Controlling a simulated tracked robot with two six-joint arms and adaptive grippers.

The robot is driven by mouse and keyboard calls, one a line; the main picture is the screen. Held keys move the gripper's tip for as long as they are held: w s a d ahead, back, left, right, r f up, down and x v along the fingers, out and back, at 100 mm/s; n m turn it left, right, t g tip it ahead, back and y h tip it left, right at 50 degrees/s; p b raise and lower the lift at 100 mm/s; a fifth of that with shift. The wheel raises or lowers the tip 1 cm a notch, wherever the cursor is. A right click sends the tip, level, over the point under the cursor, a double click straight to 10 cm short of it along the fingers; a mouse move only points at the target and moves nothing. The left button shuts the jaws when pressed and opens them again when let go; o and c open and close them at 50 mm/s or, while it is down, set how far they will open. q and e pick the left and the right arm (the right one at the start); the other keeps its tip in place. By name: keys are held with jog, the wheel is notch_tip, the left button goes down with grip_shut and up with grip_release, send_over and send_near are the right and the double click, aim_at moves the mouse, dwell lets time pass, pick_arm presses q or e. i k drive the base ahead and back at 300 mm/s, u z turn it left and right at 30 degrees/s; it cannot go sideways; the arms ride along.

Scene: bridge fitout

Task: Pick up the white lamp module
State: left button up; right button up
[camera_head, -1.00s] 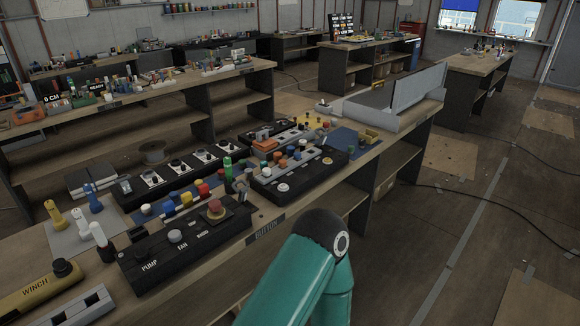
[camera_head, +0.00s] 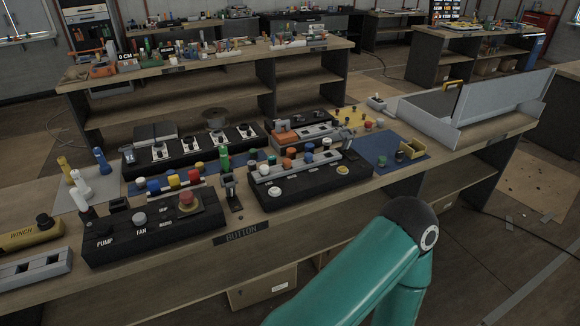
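Several small round-topped modules in white, red and orange stand in a pale rack (camera_head: 296,165) on a black panel (camera_head: 312,188) in the middle of the bench. A small white-topped piece (camera_head: 326,144) at the rack's right end looks like the white lamp module, but it is too small to be sure. A white round cap (camera_head: 275,191) sits on the black panel's front left. A teal arm link of mine shows at the lower right. Neither gripper shows in the view.
The PUMP and FAN control box (camera_head: 150,232) stands at the bench's front left. A grey open-topped bin (camera_head: 470,110) stands at the right end. Bare wood runs along the front edge.

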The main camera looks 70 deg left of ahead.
aim_at(263, 169)
jog(key=z, duration=0.1)
jog(key=i, duration=1.25)
jog(key=u, duration=2.1)
jog(key=i, duration=0.15)
jog(key=u, duration=1.7)
jog(key=k, duration=0.45)
jog(key=u, duration=0.35)
jog(key=i, duration=1.5)
jog(key=z, duration=0.35)
